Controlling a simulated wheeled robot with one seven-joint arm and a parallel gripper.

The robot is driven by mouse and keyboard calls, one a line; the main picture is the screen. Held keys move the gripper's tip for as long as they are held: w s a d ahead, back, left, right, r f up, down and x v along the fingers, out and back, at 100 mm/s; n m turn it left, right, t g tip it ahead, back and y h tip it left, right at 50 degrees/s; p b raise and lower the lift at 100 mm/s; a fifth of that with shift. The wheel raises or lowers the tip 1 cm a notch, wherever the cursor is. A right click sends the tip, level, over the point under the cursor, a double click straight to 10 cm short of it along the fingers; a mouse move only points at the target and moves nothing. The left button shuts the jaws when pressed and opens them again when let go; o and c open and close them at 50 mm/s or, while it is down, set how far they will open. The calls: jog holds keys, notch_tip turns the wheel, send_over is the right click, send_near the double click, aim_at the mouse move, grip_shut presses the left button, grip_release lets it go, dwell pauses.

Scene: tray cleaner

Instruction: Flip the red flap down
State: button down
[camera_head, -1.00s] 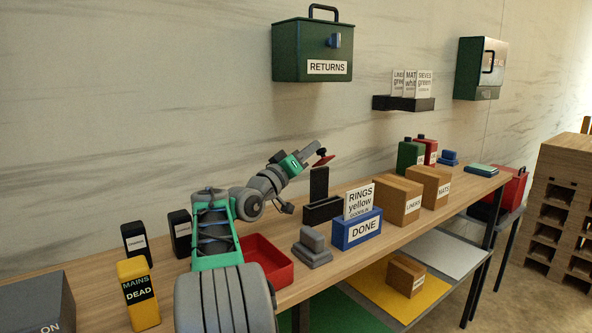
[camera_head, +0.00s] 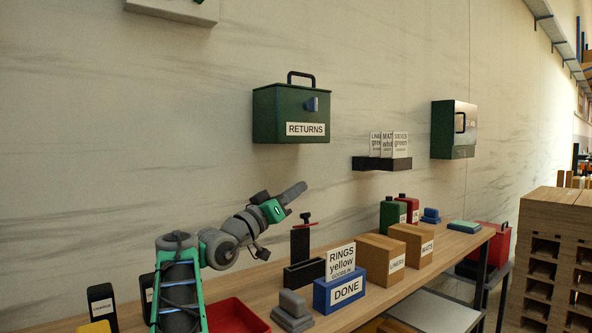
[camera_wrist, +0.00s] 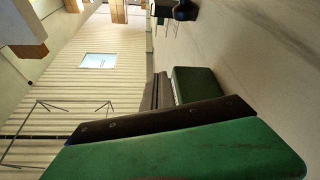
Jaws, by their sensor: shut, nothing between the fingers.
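The red flap (camera_head: 305,218) tops a black upright post that rises from a black holder (camera_head: 304,273) on the bench. It looks like a small red piece with a crossbar, and I cannot tell its exact angle. My gripper (camera_head: 302,187) is shut and empty, pointing up and to the right. In the head view its tips are above the flap and apart from it. In the wrist view my gripper's dark fingers (camera_wrist: 161,90) show beyond its green body; the red flap is not seen there.
A blue DONE bin (camera_head: 340,291), a grey block (camera_head: 292,310), a red tray (camera_head: 235,316) and cardboard boxes (camera_head: 380,262) stand around the holder. A green RETURNS box (camera_head: 291,115) hangs on the wall above.

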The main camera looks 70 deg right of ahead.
jog(key=s+a+r, duration=0.4)
jog(key=a+r, duration=0.2)
jog(key=a, duration=0.4)
jog(key=shift+a+r, duration=0.2)
jog(key=shift+r, duration=0.05)
